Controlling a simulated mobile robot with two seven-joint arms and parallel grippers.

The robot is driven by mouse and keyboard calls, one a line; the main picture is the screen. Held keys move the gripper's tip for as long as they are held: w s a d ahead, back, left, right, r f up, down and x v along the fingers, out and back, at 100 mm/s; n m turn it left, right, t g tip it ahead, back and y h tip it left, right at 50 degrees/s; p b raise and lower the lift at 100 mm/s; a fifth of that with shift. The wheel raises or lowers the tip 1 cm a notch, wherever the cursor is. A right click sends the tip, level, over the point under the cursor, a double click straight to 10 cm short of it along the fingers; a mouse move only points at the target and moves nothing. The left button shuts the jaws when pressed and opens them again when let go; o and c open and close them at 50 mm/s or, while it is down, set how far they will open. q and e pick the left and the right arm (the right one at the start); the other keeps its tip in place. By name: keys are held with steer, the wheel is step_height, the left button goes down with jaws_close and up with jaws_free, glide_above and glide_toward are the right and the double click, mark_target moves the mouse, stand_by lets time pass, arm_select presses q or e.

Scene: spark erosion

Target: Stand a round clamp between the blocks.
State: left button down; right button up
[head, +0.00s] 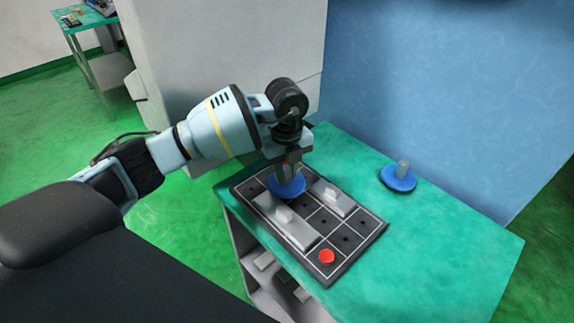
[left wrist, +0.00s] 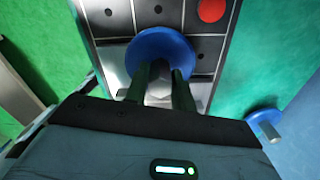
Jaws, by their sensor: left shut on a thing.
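My left gripper (head: 289,165) points down over the dark board and is shut on the grey stem of a round clamp with a blue disc base (head: 287,188). The disc also shows in the left wrist view (left wrist: 160,47), below the fingers. It is upright over the board's far left part, near the ends of two grey blocks; whether it touches the board I cannot tell. The longer block (head: 298,233) is nearer, the shorter block (head: 341,204) farther right. A second round clamp (head: 398,179) stands on the green table top to the right. My right gripper is not seen.
The dark gridded board (head: 352,253) has small holes and a red disc (head: 327,257) at its near corner. The green table top (head: 440,245) is clear to the right. A grey cabinet (head: 230,50) and a blue wall (head: 440,90) stand behind.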

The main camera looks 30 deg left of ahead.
arm_select(q)
steer(key=c, duration=1.1)
jaws_free()
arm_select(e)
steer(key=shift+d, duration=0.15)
arm_select(q)
steer(key=shift+f, duration=0.1)
steer(key=shift+r+p, duration=1)
steer(key=shift+r, duration=1.4)
step_height(320, 180, up, 4)
steer(key=shift+r+p, duration=0.1)
steer(key=shift+p, duration=0.75)
steer(key=shift+r, duration=1.05)
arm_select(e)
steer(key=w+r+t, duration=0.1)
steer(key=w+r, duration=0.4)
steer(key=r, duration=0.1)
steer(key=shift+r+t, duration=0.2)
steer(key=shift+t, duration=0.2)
